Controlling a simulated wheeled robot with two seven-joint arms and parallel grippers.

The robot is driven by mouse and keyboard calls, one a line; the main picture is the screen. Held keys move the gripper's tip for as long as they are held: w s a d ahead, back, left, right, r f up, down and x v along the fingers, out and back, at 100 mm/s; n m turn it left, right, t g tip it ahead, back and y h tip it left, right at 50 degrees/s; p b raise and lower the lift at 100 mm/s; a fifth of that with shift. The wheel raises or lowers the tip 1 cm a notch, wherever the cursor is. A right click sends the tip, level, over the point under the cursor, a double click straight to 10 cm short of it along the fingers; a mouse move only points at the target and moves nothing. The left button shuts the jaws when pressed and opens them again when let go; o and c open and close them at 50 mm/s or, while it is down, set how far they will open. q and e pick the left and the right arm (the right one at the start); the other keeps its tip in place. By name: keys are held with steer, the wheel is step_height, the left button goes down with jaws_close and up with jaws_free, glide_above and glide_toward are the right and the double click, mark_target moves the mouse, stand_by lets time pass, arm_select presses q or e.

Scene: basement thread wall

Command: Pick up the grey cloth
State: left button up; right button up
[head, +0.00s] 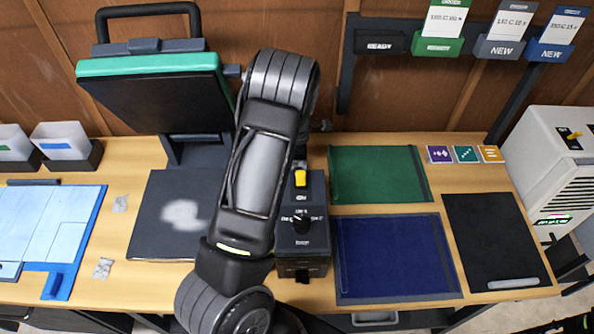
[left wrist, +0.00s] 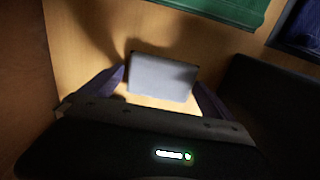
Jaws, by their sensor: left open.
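The grey cloth (left wrist: 163,84) shows in the left wrist view as a small light-grey folded rectangle on the wooden table. My left gripper (left wrist: 159,76) is open, with one finger on each side of the cloth. I see a gap to the left finger; whether the right finger touches it I cannot tell. In the head view, the gripper and the cloth are hidden behind my left arm. My right gripper is not in view.
A dark control box (head: 303,225) stands close by my arm, and a heat press with green edge (head: 150,66) stands left. The green mat (head: 380,174) and blue mat (head: 392,258) lie right. The wooden wall (head: 400,110) is close behind.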

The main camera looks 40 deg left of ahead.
arm_select(q)
steer(key=shift+c, duration=0.4)
steer(key=c, duration=1)
steer(key=shift+r, duration=0.15)
step_height(320, 180, up, 10)
steer(key=b, duration=0.2)
stand_by(0.3)
steer(key=o, duration=0.7)
steer(key=c, duration=0.5)
steer(key=shift+d, duration=0.1)
steer(key=shift+c, duration=0.2)
